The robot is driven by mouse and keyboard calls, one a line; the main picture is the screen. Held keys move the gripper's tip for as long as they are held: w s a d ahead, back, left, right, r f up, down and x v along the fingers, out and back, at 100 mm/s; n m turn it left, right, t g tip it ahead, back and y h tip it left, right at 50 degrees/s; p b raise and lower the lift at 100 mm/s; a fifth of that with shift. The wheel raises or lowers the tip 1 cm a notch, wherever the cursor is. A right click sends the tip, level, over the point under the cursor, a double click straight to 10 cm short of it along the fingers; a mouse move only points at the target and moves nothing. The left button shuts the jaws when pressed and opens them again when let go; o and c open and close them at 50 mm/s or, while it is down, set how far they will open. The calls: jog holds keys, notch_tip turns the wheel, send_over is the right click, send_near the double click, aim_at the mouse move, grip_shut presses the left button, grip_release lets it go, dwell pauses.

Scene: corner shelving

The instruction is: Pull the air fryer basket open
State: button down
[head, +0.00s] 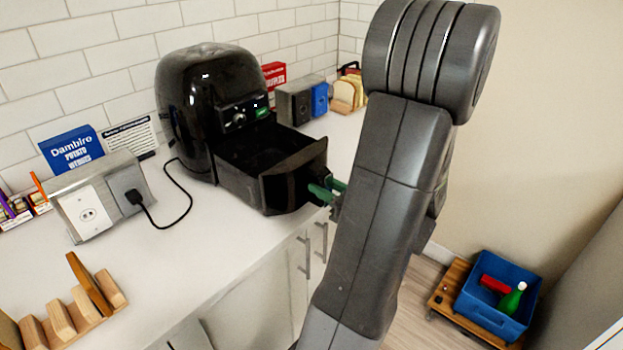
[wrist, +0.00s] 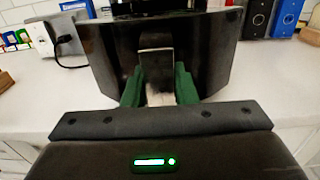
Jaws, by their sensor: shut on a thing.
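The black air fryer (head: 205,100) stands on the white counter against the tiled wall. Its basket (head: 265,165) is slid well out of the body, and its inside shows empty and dark from above. My gripper (head: 328,190), with green fingers, is at the handle on the basket's front, partly hidden by my arm. In the wrist view the basket front (wrist: 205,60) fills the middle, and my gripper (wrist: 160,88) has one green finger on each side of the upright handle (wrist: 157,52), shut on it.
A socket box (head: 95,205) with a plugged cord stands left of the fryer. A wooden rack (head: 75,310) is at the counter's front left. A bread holder (head: 348,92) is at the back right. A blue bin (head: 490,325) sits on a low wooden stand on the floor.

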jog(key=shift+s+d, duration=0.25)
jog(key=shift+d, duration=0.05)
jog(key=c, duration=1.2)
grip_release()
jog(key=shift+o, duration=0.2)
jog(key=v, duration=1.3)
jog(key=shift+s+d+b, duration=0.25)
jog(key=shift+b, duration=0.1)
jog(key=shift+w+a, duration=0.1)
jog(key=x, duration=1.3)
jog(key=shift+w+a+p, duration=0.2)
jog(key=shift+p, duration=0.15)
